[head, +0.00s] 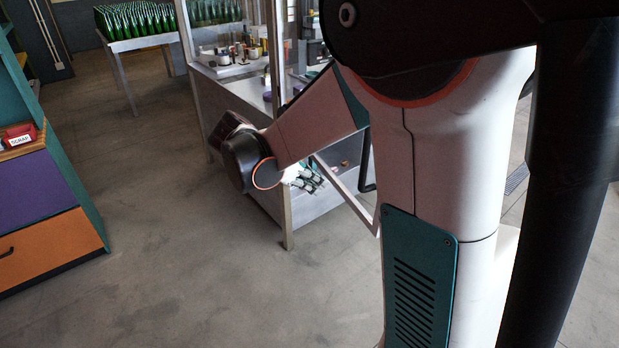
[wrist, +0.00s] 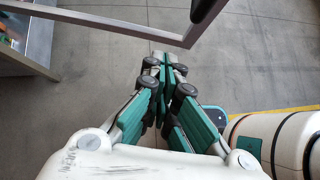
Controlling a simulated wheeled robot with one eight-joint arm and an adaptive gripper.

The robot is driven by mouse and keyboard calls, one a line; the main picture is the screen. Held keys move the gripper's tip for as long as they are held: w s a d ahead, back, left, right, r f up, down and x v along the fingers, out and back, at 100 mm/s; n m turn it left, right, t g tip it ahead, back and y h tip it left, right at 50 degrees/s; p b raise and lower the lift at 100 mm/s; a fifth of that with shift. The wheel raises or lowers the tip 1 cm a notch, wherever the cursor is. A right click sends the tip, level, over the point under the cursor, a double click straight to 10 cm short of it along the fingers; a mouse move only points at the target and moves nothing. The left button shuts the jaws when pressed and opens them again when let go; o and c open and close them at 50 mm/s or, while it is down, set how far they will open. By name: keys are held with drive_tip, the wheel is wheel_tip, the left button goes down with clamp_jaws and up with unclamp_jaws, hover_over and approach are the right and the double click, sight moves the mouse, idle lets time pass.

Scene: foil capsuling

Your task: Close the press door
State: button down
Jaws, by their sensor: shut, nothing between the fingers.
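The press door (head: 345,194) is a thin grey metal frame that stands swung out from the press (head: 288,215), so it is open. In the wrist view a corner of the door frame (wrist: 110,22) crosses the top left. A dark handle-like bar (wrist: 201,9) shows by the frame's right upright, and a black bar also shows near the door in the head view. My gripper (head: 310,180) is teal and black, partly hidden behind my arm. In the wrist view my gripper (wrist: 166,62) is shut and empty, below the door frame in the picture. I see no contact with the door.
The press's work surface (head: 245,90) holds several small jars and items. A table of green bottles (head: 135,22) stands behind. The floor between is clear. My arm hides much of the press.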

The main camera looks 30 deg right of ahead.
drive_tip(key=b, duration=0.3)
approach(364, 200)
wheel_tip(364, 200, down, 4)
drive_tip(key=shift+s+d+r, duration=0.1)
drive_tip(key=shift+d+r, duration=0.05)
drive_tip(key=shift+d, duration=0.6)
drive_tip(key=shift+s+d+r, duration=0.1)
drive_tip(key=shift+d+r, duration=0.05)
drive_tip(key=shift+d, duration=0.6)
